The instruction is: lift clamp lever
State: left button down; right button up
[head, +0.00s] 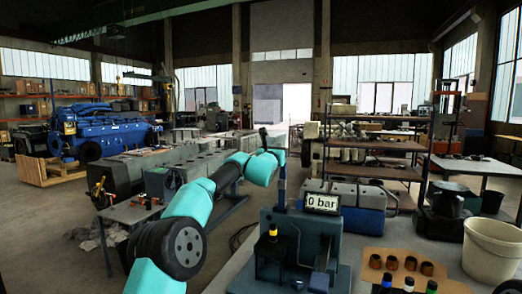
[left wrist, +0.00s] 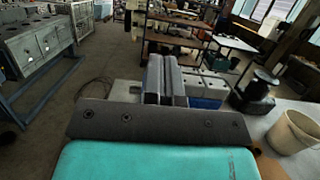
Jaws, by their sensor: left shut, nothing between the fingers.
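The blue-green test stand (head: 335,222) stands on the bench in the head view, with a display (head: 322,203) reading "0 bar". A dark block (head: 271,262) at its left holds a black piece with a yellow band (head: 272,231). A slim upright dark-blue bar (head: 282,190) rises behind that block; I cannot tell whether it is the clamp lever. My left gripper (head: 283,158) is above the stand, near the bar's top; contact cannot be told. In the left wrist view its fingers (left wrist: 165,75) are together and empty. My right gripper is not in view.
A wooden rack (head: 405,268) with several capped pieces and dark rings lies right of the stand. A white bucket (head: 490,250) stands farther right. A grey and blue block (head: 360,212) sits behind the stand. Shelves (head: 372,145) stand beyond.

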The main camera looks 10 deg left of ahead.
pick_arm(q)
jog(key=s+r, duration=0.5)
jog(key=r, duration=0.2)
jog(key=shift+s+a+r, duration=0.35)
jog(key=shift+s+r, duration=0.05)
